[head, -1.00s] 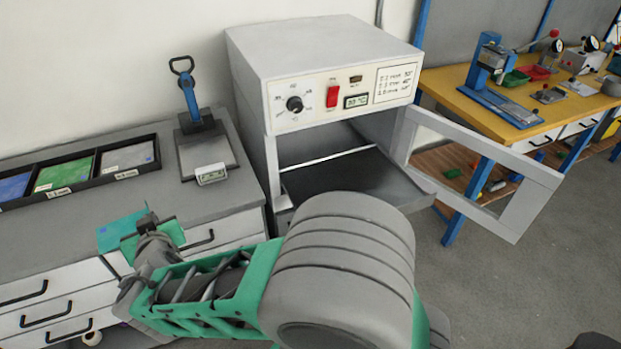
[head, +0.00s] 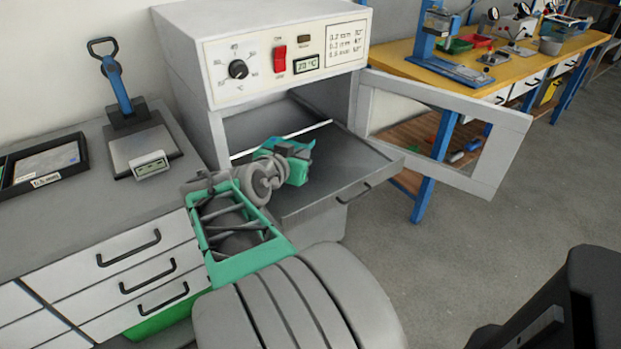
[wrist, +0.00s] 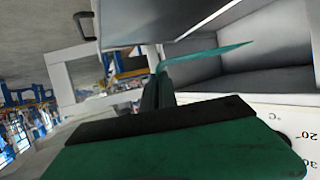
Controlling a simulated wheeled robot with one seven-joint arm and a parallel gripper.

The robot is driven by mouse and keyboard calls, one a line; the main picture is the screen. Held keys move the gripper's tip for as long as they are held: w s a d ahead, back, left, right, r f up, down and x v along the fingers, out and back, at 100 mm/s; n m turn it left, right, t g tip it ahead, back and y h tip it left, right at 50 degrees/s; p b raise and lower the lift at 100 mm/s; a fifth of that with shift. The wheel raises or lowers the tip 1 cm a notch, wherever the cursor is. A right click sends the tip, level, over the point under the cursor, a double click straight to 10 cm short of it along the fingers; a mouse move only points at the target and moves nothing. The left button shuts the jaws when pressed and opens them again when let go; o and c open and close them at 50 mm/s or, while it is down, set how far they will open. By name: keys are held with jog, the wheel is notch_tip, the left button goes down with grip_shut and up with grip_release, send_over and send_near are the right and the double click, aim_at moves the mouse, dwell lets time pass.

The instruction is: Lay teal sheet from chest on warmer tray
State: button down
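The warmer (head: 190,60) is a grey box with its door swung open to the right. Its grey tray (head: 345,165) sticks out of the front, and its visible surface is bare. My gripper (head: 298,162) is over the tray's left part, shut on a teal sheet (head: 300,146), of which only a small part shows past the gripper. In the wrist view the teal sheet (wrist: 205,54) is a thin, nearly edge-on strip between the dark fingers (wrist: 158,92). It appears to be above the tray; the gap is unclear. The white chest (head: 130,265) of drawers stands left of the warmer.
The open door frame (head: 450,130) juts out right of the tray. A scale-like device (head: 140,145) with a blue lever and a black sample tray (head: 45,165) stand on the chest's top. A yellow workbench (head: 480,75) is behind right.

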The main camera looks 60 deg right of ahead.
jog(key=s+d+f+m+g+b, duration=0.1)
jog(key=s+d+m+g, duration=0.15)
jog(key=s, duration=0.35)
jog(key=b, duration=0.2)
send_over(332, 175)
jog(key=shift+n, duration=0.35)
jog(key=f, duration=0.8)
jog(key=shift+s+a+f, duration=0.15)
jog(key=shift+a+f, duration=0.25)
jog(key=shift+d+f, duration=0.2)
jog(key=shift+f, duration=0.1)
jog(key=shift+w+d+f+b, duration=0.15)
jog(key=shift+f+b, duration=0.15)
jog(key=shift+f, duration=0.55)
jog(key=shift+w+d+f+b, duration=0.1)
jog(key=shift+f+b, duration=0.2)
jog(key=shift+f, duration=0.55)
jog(key=c, duration=2.1)
grip_release()
jog(key=shift+s+f, duration=0.1)
jog(key=shift+f, duration=0.1)
jog(key=shift+c, duration=0.2)
jog(key=o, duration=0.5)
jog(key=shift+r, duration=0.1)
